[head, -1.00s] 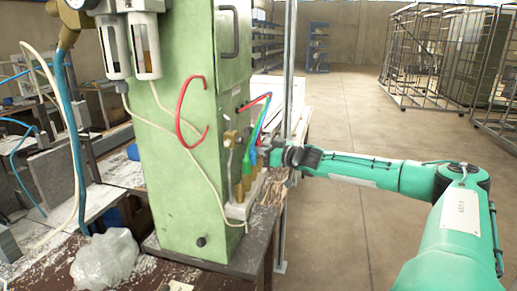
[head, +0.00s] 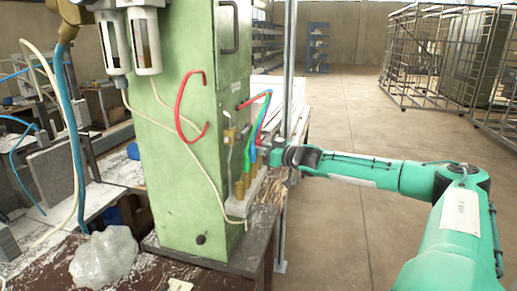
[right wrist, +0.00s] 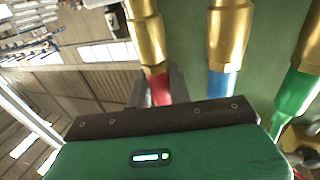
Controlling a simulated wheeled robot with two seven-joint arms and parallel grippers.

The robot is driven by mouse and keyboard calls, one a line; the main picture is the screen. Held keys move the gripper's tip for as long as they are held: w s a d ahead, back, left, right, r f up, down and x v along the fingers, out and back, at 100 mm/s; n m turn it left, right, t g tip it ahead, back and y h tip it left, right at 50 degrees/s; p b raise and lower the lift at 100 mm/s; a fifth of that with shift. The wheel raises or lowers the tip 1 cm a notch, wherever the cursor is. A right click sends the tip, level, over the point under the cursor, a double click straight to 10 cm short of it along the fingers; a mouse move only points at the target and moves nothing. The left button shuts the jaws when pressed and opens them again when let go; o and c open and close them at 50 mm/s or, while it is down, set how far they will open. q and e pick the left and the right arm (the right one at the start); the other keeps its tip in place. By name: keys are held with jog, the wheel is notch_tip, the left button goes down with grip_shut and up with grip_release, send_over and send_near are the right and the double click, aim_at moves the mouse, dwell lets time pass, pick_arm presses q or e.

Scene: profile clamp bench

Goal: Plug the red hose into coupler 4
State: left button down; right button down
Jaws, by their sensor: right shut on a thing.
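The red hose (head: 258,130) comes off the green column beside a blue and a green hose and runs down to my right gripper (head: 266,149). In the right wrist view my right gripper (right wrist: 158,88) is shut on the red hose (right wrist: 159,90), just at a brass fitting (right wrist: 147,38). That fitting lines up beside the brass pieces of the blue hose (right wrist: 221,86) and green hose (right wrist: 295,102). Several brass couplers (head: 239,188) stand upright on a pale block (head: 237,208). Whether the red hose is fully seated cannot be told. No coupler numbers are readable. My left gripper is out of view.
The green column (head: 185,185) stands on the bench, with a red loop (head: 180,108) and a pale hose on its face. A crumpled clear bag (head: 103,258) lies at front left. A metal post (head: 287,75) rises just behind my right gripper.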

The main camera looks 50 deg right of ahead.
jog(key=shift+f, duration=0.3)
jog(key=c, duration=1.2)
grip_release()
jog(key=shift+d, duration=0.1)
